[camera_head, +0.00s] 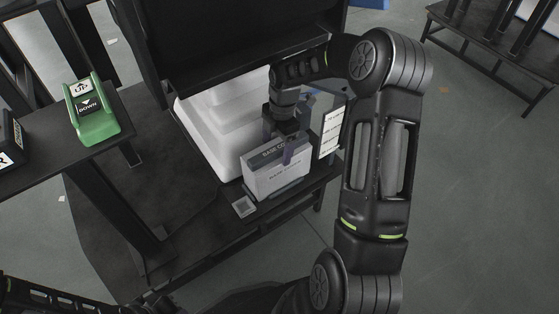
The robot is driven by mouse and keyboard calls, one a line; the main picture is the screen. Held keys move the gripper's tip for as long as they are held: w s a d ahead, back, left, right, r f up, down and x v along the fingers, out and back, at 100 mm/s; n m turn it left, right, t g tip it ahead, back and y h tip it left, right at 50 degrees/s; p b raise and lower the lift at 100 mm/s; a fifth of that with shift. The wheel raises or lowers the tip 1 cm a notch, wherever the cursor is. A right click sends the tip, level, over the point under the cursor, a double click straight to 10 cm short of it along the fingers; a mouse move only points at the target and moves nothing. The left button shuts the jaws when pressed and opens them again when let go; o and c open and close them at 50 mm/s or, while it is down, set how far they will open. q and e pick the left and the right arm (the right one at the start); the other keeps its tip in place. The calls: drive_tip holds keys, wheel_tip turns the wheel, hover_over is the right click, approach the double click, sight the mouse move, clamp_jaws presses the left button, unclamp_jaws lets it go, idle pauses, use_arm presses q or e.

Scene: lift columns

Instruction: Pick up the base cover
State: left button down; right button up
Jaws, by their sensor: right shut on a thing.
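The base cover (275,179) is a grey box with a dark top band and lettering on its front. It stands upright on the dark lower shelf of the rack. My right gripper (290,150) reaches down to it from above, with a finger over the box's top edge near its right part. The gripper is shut on the box; the box appears still at shelf level, and I cannot tell whether it touches the shelf. The far finger is hidden. My left arm shows only in part at the bottom left, and its gripper is not in view.
A white label sheet (331,133) is right of the box. A green UP/DOWN control (94,118) sits on the left table. Open floor lies right.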

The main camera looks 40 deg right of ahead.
drive_tip(key=shift+r, duration=0.1)
